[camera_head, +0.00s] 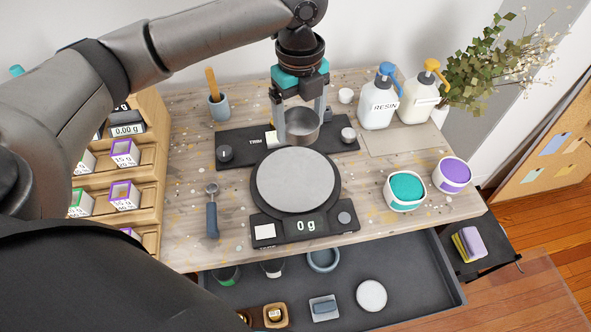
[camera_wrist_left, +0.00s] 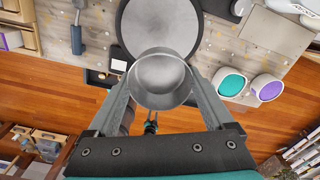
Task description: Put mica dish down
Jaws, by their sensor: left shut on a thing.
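The mica dish (camera_head: 301,132), a small round grey metal cup, is held upright between the fingers of my left gripper (camera_head: 302,122). In the left wrist view the dish (camera_wrist_left: 160,78) sits between both finger ends of the left gripper (camera_wrist_left: 160,88), and its inside looks plain grey. In the head view the dish appears over the black panel (camera_head: 240,155), just behind the scale's round plate (camera_head: 295,180). The plate is bare and the display reads 0 g. How high the dish hangs is hard to tell.
A scoop (camera_head: 212,212) with a blue handle lies left of the scale. Teal (camera_head: 405,188) and purple (camera_head: 453,174) tubs stand right, with resin bottles (camera_head: 380,105) behind. A grey cup (camera_head: 219,106) stands back left. An open drawer (camera_head: 410,275) is below the front edge.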

